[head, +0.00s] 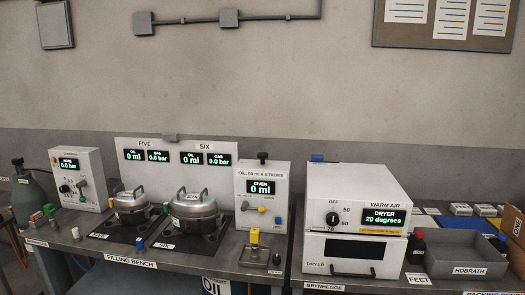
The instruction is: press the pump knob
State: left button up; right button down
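The oil pump is a pale upright box (263,211) labelled "OIL, 50 ml A STROKE" on the filling bench, right of centre. Its display reads "GIVEN 0 ml". A black knob (262,157) stands up from the top of the box, clear of anything else. A small yellow part and a blue part show on the box's front below the display. Neither of my grippers shows in the head view.
Two metal pots (194,211) stand left of the pump before a display panel (178,165) reading 0 ml and 0.0 bar. A white dryer (357,205) stands close on the right. A yellow-topped block (255,237) sits in front of the pump. A grey bin (459,258) is farther right.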

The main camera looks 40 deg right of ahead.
aim_at(261, 156)
jog(key=i+l, duration=0.2)
jog(key=l, duration=0.2)
jog(key=i+l, duration=0.15)
jog(key=l, duration=0.25)
jog(key=i+l, duration=0.2)
jog(key=l, duration=0.25)
jog(key=i+l, duration=0.2)
jog(key=l, duration=0.2)
jog(key=k+z, duration=0.05)
